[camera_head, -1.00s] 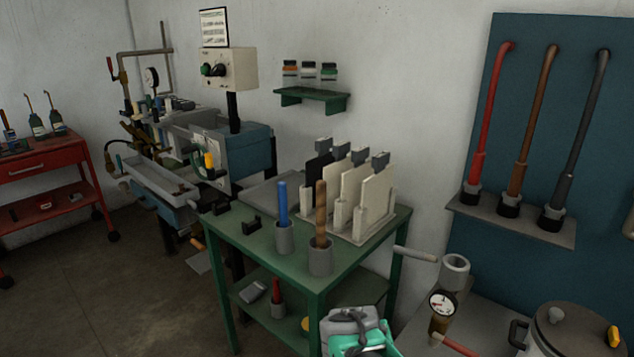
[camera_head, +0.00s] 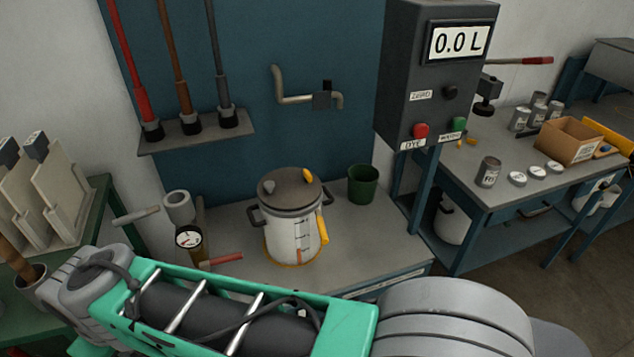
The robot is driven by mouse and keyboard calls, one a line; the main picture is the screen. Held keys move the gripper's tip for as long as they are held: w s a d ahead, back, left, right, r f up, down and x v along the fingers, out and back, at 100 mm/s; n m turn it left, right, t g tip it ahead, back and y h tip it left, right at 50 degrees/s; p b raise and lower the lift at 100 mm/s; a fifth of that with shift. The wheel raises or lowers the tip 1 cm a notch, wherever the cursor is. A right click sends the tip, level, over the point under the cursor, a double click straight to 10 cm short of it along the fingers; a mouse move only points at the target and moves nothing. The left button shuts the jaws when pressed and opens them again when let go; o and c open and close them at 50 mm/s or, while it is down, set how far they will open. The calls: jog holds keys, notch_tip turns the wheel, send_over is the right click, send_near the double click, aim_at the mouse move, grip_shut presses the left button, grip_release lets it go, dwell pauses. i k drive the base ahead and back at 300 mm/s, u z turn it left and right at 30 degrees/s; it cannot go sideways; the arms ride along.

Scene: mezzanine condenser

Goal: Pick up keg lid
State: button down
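The keg lid (camera_head: 291,188) is a dark grey-brown disc with a grey knob on its left and a yellow part at its upper right. It sits on top of the white keg (camera_head: 292,238), which stands upright on a grey bench. The keg has dark side handles, a marked scale and a yellow tap on its right. My green and grey arm crosses the bottom of the picture, in front of the bench. The fingers of my gripper do not show, and nothing of mine touches the lid.
A pressure gauge (camera_head: 189,238) with a red handle stands left of the keg. A green bucket (camera_head: 363,184) is behind it to the right. A control box (camera_head: 436,75) reading 0.0 L rises at right. Bench space before the keg is partly hidden by my arm.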

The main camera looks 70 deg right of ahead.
aim_at(284, 189)
jog(key=z, duration=2)
jog(key=k, duration=0.45)
jog(key=z, duration=0.4)
jog(key=i, duration=1)
jog(key=u, duration=0.75)
